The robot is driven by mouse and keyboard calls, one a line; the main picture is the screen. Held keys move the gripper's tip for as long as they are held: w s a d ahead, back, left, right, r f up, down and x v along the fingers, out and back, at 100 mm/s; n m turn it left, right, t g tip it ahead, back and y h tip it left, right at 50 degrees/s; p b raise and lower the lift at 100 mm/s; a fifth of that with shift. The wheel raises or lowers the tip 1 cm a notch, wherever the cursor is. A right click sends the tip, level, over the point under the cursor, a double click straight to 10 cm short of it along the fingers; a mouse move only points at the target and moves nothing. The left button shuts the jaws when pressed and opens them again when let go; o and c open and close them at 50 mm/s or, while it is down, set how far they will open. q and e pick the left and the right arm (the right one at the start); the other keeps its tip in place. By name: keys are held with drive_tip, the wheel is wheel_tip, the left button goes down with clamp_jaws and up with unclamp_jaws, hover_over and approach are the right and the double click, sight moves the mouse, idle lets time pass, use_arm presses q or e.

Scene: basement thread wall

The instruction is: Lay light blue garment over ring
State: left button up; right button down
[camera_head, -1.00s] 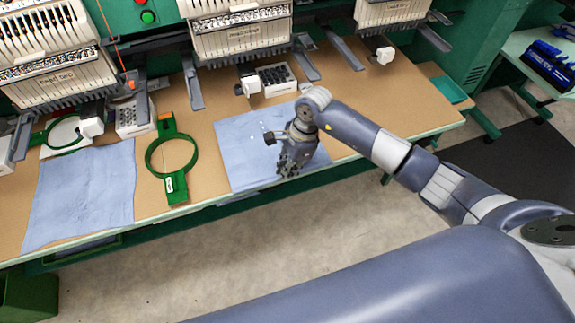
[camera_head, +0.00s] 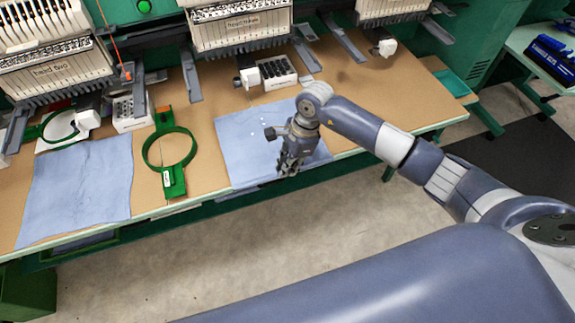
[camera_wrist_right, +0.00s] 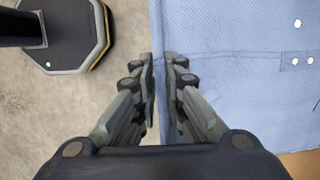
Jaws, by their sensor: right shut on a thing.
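One light blue garment (camera_head: 234,148) lies flat on the tan table, right of the green ring (camera_head: 178,180). The ring lies flat on the table with its tab toward the front edge. My right gripper (camera_head: 290,169) is at this garment's front edge, by the table's edge, pointing down. In the right wrist view the fingers (camera_wrist_right: 160,85) are shut on the edge of the garment (camera_wrist_right: 230,60). A second light blue garment (camera_head: 80,190) lies flat left of the ring. My left gripper is not in view.
Embroidery machine heads (camera_head: 240,28) stand along the back, with grey arms reaching over the table. Another green hoop (camera_head: 48,128) is at the far left. Bare table lies between ring and right garment.

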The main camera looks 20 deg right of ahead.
drive_tip(key=c, duration=1.6)
unclamp_jaws()
drive_tip(key=shift+r, duration=0.15)
drive_tip(key=v, duration=1.1)
drive_tip(key=shift+d+r, duration=0.15)
drive_tip(key=shift+r, duration=0.2)
